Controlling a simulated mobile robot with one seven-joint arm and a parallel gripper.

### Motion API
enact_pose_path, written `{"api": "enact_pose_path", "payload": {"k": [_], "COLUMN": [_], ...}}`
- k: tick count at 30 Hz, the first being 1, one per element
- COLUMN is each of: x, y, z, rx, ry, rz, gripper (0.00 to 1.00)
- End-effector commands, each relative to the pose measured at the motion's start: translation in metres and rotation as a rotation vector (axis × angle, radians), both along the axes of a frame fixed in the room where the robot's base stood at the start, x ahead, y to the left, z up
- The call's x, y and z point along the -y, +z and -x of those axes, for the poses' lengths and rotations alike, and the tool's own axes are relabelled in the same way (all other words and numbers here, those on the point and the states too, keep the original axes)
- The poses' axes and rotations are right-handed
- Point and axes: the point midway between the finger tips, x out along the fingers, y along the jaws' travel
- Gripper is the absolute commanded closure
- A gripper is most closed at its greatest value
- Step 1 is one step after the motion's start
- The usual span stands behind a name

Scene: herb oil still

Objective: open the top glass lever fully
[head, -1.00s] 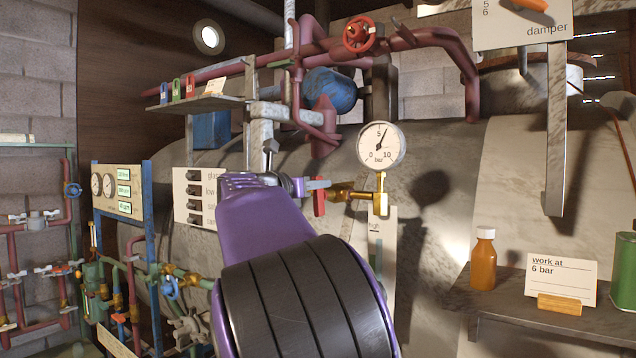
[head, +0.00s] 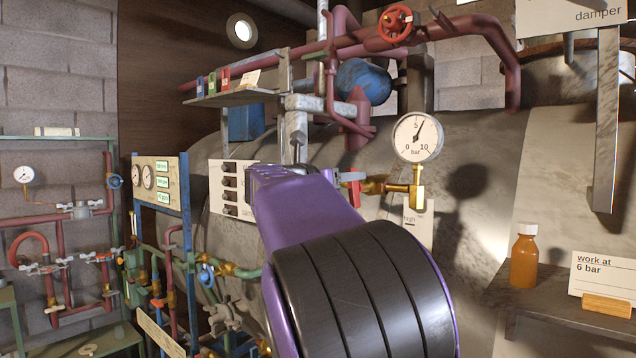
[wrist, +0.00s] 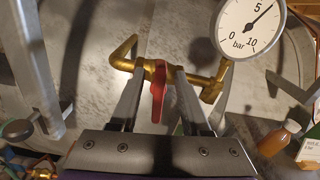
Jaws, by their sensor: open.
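The red lever (head: 354,192) sits on a brass fitting (head: 375,186) left of the pressure gauge, and hangs downward in the head view. In the wrist view the red lever (wrist: 157,90) stands between the two fingers of my gripper (wrist: 161,70), pointing from the brass pipe (wrist: 203,84) toward my palm. The fingers are open on either side of it; I cannot tell whether either touches it. In the head view my purple wrist hides most of the gripper (head: 345,177). A pale plate marked "high" (head: 412,219) shows below the fitting; the glass itself is not clear.
A round gauge (head: 417,137) stands just right of the lever, its needle a little past 5. A shelf (head: 492,294) with an amber bottle (head: 525,258) and a "work at 6 bar" card (head: 604,266) is at right. A switch panel (head: 246,172) is behind my wrist.

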Motion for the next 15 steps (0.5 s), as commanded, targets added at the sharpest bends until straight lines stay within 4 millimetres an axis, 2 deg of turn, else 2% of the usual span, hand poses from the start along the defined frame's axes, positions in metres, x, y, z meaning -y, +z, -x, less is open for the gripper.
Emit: {"api": "enact_pose_path", "payload": {"k": [15], "x": [-0.087], "y": [-0.001], "z": [0.086], "rx": [0.001], "ry": [0.005], "rz": [-0.002], "gripper": [0.53]}}
